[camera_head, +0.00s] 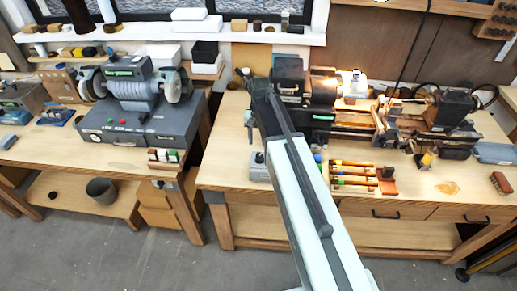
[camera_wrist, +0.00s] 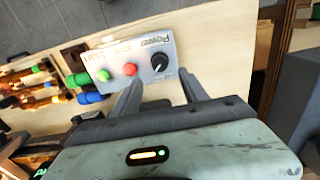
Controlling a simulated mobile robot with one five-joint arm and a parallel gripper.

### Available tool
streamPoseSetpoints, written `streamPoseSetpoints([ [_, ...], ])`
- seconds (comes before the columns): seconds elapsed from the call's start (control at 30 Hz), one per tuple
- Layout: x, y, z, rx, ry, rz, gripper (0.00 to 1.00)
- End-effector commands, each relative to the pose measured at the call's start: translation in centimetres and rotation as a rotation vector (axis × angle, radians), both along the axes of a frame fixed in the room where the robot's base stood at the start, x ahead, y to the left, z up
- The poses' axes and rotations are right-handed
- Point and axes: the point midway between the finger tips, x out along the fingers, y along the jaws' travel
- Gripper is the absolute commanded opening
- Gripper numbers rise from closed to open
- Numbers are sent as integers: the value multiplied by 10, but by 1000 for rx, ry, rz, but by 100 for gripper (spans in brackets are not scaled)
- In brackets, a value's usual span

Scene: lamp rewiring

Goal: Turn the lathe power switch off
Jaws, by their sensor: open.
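The grey control box (camera_wrist: 135,58) shows in the wrist view, lettered "Power" beside a black rotary knob (camera_wrist: 159,62) with a white mark. It has a red button (camera_wrist: 130,69) and a green button (camera_wrist: 104,75). My gripper (camera_wrist: 161,80) is open, its two fingers apart on either side just below the knob in the picture. I cannot tell whether either finger touches the box. In the head view the box (camera_head: 257,166) sits at the bench's front left, partly hidden by my arm. The lathe (camera_head: 345,112) stands behind it.
A rack of coloured-handled tools (camera_head: 355,177) lies right of the box on the lathe bench (camera_head: 222,165). A bench grinder (camera_head: 135,85) stands on the left bench. The strip of bench left of the box is mostly clear.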

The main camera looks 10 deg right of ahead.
Motion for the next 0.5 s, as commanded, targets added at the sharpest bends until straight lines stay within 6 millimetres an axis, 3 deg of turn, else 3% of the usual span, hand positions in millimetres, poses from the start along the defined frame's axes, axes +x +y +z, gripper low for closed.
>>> streamPoseSetpoints([
  [0.17,-1,0,-18,0,0,2,52],
  [0.5,-1,0,-76,0,0,3,52],
])
